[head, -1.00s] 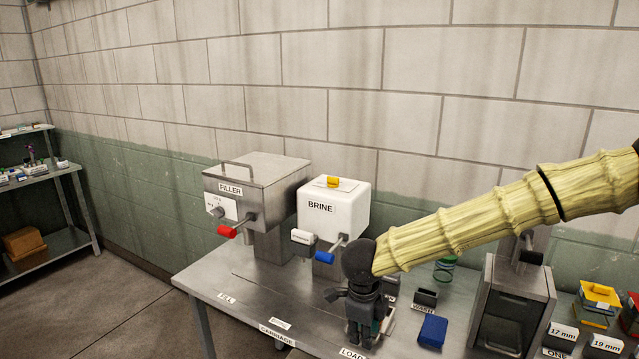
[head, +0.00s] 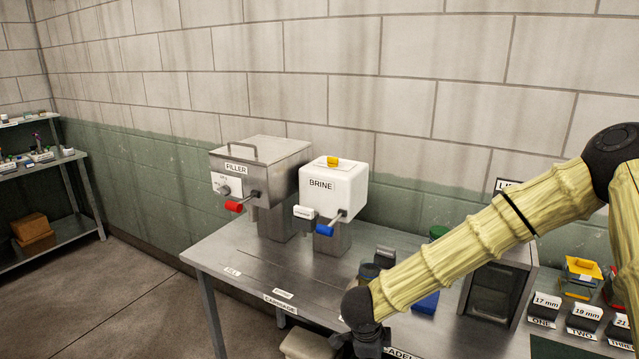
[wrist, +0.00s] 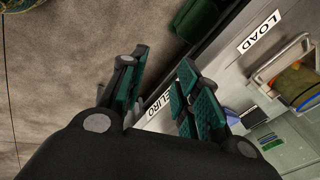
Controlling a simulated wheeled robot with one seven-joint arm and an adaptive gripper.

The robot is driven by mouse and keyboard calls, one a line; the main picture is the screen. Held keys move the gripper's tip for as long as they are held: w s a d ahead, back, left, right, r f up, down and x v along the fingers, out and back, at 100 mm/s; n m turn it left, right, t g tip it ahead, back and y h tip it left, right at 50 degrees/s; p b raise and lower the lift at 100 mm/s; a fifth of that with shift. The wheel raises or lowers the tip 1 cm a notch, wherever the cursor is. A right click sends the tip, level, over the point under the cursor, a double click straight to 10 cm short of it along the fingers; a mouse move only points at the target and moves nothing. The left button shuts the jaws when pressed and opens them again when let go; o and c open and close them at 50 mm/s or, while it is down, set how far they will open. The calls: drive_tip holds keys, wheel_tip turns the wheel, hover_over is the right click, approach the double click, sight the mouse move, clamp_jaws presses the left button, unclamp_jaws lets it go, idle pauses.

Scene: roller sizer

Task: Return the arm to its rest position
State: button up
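My arm, in a yellow bamboo-like cover, reaches across the right of the head view. My gripper (head: 360,343) is at the bottom edge there, low at the bench's front, partly cut off by the frame. In the wrist view my gripper (wrist: 163,80) has its two green-padded fingers apart. Only floor and the bench edge show between them, so it is open and empty.
The metal bench (head: 225,251) holds a filler (head: 262,175), a white brine unit (head: 333,190) and labelled trays (head: 585,318) at right. A jar (wrist: 299,84) lies in a wire-handled holder near the LOAD label. A shelf (head: 65,235) stands left; the floor between is open.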

drive_tip(key=s+d+f+n+b, duration=0.1)
drive_tip(key=s+d+f+n, duration=0.1)
drive_tip(key=s+f+n, duration=0.6)
drive_tip(key=s+d+f+n+b, duration=0.1)
drive_tip(key=s+d+f+n, duration=0.3)
drive_tip(key=f, duration=0.7)
drive_tip(key=s+d+f+n+g+y+b, duration=0.1)
drive_tip(key=s+f+n, duration=0.3)
drive_tip(key=s, duration=0.7)
drive_tip(key=s+d+f+n+g+y+b, duration=0.1)
drive_tip(key=s+d+f+n+g, duration=0.1)
drive_tip(key=s, duration=0.9)
wheel_tip(320, 180, down, 2)
drive_tip(key=shift+s+d+f+n, duration=0.2)
drive_tip(key=shift+d+n, duration=0.3)
drive_tip(key=shift+n, duration=0.4)
